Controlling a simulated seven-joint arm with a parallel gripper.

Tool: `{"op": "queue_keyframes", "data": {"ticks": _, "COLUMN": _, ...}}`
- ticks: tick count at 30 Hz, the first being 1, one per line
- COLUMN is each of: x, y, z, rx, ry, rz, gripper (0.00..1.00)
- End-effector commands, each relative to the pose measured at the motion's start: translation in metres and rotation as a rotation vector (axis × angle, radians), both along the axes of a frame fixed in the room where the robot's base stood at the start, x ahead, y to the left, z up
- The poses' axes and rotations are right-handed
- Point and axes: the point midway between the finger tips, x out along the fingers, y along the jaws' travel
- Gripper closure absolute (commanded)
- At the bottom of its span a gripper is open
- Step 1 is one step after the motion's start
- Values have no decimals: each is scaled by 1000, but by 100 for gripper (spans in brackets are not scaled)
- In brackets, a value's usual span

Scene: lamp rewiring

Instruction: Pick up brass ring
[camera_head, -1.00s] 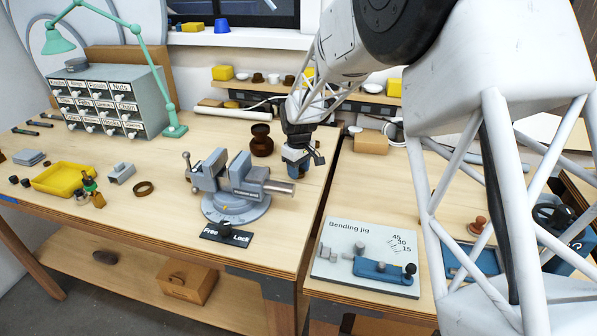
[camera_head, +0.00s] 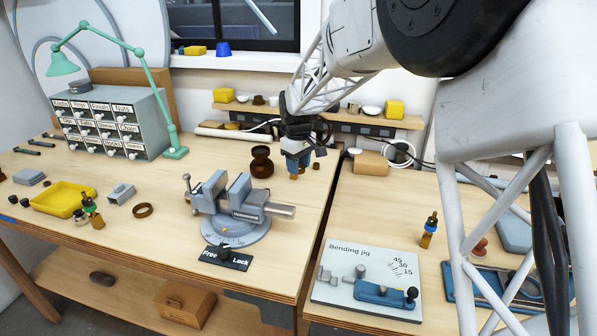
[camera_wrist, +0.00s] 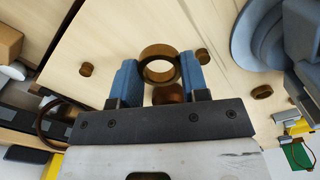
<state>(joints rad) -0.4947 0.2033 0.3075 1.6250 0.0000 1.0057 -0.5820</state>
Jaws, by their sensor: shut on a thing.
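The brass ring (camera_wrist: 157,50) is between the two blue fingers of my gripper (camera_wrist: 158,72) in the wrist view, and the jaws are shut on it. Its hole faces the wrist camera. In the head view my gripper (camera_head: 298,166) is low over the rear right part of the left bench, behind the vise and right of a dark brown spool (camera_head: 261,161). The ring is too small there to make out clearly. I cannot tell whether it touches the bench. Another brown ring (camera_head: 143,210) lies on the bench left of the vise.
The grey vise (camera_head: 235,208) stands in front of my gripper. Small brown pieces (camera_wrist: 203,56) lie close by. The drawer cabinet (camera_head: 113,123), green lamp (camera_head: 149,82) and yellow tray (camera_head: 62,200) are left. The bending jig (camera_head: 366,280) is on the right bench.

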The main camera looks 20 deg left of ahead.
Motion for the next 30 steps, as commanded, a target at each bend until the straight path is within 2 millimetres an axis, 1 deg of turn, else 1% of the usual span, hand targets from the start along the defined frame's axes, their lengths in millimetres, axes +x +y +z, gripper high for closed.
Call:
{"op": "queue_keyframes", "data": {"ticks": 21, "x": 0, "y": -2, "z": 1, "rx": 0, "ry": 0, "rz": 0, "gripper": 81}}
{"op": "queue_keyframes", "data": {"ticks": 26, "x": -3, "y": -14, "z": -4, "rx": 0, "ry": 0, "rz": 4, "gripper": 81}}
{"op": "queue_keyframes", "data": {"ticks": 30, "x": -8, "y": -38, "z": -12, "rx": 0, "ry": 1, "rz": 11, "gripper": 81}}
